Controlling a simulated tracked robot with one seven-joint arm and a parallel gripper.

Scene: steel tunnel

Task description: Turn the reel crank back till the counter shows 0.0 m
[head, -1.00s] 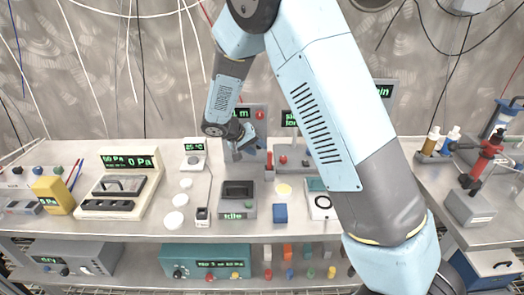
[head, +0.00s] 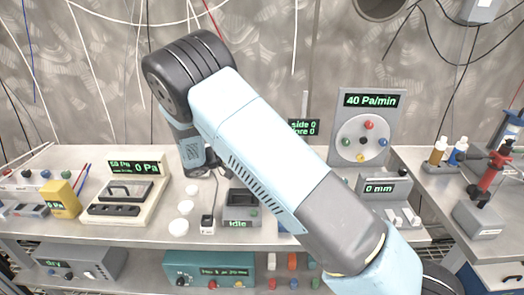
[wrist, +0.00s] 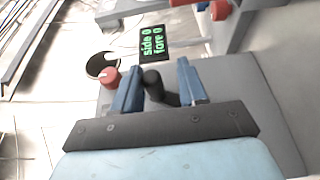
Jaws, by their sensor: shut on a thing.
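In the wrist view my gripper (wrist: 158,88) has its two blue fingers closed about a dark rounded knob (wrist: 153,84), which looks like the crank's handle. The knob stands out from a grey housing (wrist: 235,100), probably the reel. The counter does not show in the wrist view, and my arm covers that part of the bench in the head view, so its reading is hidden. My gripper is also hidden there.
A display reading "side 0 fore 0" (wrist: 154,41) and a red knob (wrist: 109,77) are close by. At the right stands a panel reading "40 Pa/min" (head: 371,101). Pale discs (head: 181,208) and an "Idle" device (head: 240,222) sit in front of my arm.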

